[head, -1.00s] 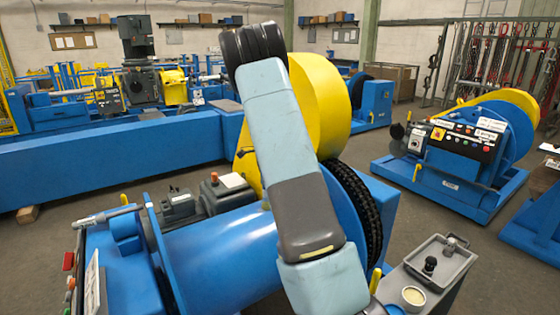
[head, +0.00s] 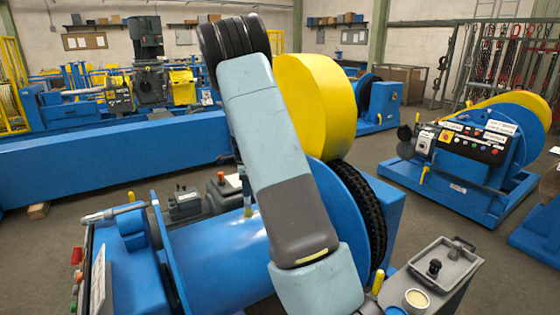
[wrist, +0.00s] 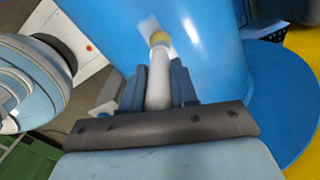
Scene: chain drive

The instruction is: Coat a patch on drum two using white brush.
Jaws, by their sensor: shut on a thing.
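My gripper (wrist: 160,88) is shut on the white brush (wrist: 158,92), whose pale handle stands between the two dark fingers. The brush's yellowish tip (wrist: 158,38) is against or very close to the blue drum (wrist: 205,50); I cannot tell whether it touches. White glints show on the drum near the tip, and I cannot tell shine from coating. In the head view the blue drum (head: 215,250) lies in the near machine, partly hidden by my arm. A bit of the brush (head: 247,200) shows over the drum, left of my arm. No drum number is legible.
A grey tray (head: 458,268) and a pot of cream-coloured stuff (head: 416,299) are at the lower right. A black chain (head: 362,210) runs beside the drum's blue flange. A yellow guard (head: 320,105) rises behind. Another blue machine (head: 460,165) stands at right across open floor.

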